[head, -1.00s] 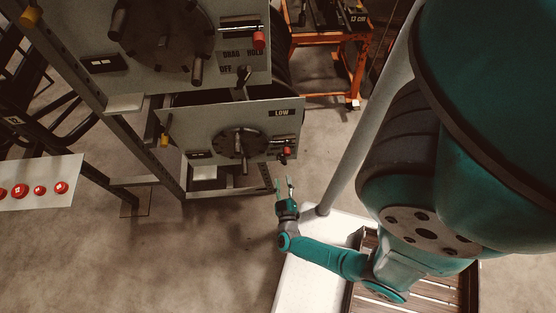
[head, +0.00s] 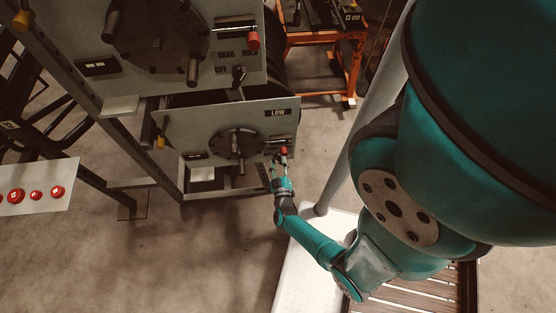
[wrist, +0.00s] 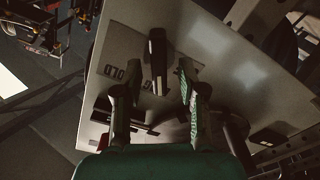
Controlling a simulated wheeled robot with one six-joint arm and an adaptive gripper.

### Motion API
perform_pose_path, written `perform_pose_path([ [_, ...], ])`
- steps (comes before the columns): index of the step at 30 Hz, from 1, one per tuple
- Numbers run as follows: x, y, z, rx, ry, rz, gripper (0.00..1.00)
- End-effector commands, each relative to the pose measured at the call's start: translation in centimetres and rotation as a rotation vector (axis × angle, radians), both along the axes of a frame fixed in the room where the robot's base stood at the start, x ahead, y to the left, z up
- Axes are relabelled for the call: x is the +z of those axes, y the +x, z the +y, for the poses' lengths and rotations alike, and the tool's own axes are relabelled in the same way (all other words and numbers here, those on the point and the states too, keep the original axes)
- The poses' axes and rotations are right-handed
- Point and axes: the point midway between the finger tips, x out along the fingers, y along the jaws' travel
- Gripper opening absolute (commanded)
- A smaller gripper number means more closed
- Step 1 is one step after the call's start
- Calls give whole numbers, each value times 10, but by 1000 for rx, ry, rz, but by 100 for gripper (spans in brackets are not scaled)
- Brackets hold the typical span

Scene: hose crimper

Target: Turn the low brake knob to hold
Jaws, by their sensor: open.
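The low panel (head: 180,122) carries a "LOW" label (head: 278,112) in the head view. My gripper (head: 279,162) is at its lower right corner, just below the red-ended lever (head: 285,150). In the wrist view the low brake knob (wrist: 157,58) is a dark upright bar on the grey panel face. My gripper (wrist: 154,86) is open, one finger on each side of the knob's line. I cannot tell whether either finger touches it. Lettering ending in "OLD" (wrist: 125,72) shows left of the knob. In the head view the knob is not clearly visible behind my gripper.
A larger upper panel (head: 90,50) with its own knob (head: 239,75) and "DRAG", "HOLD", "OFF" marks stands above. A round dark hub (head: 235,143) sits left of my gripper. A board with red buttons (head: 36,195) is at far left. Floor below is clear.

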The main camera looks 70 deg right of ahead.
Motion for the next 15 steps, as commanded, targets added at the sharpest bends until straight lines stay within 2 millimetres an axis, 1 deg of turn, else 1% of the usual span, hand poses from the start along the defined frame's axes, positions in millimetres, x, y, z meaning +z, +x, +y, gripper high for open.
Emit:
perform_pose_path([
  [3, 0, 3, -9, -2, -1, -1, 41],
  [6, 0, 4, -12, 0, 1, 0, 41],
  [15, 0, 5, -13, 1, 0, 0, 41],
])
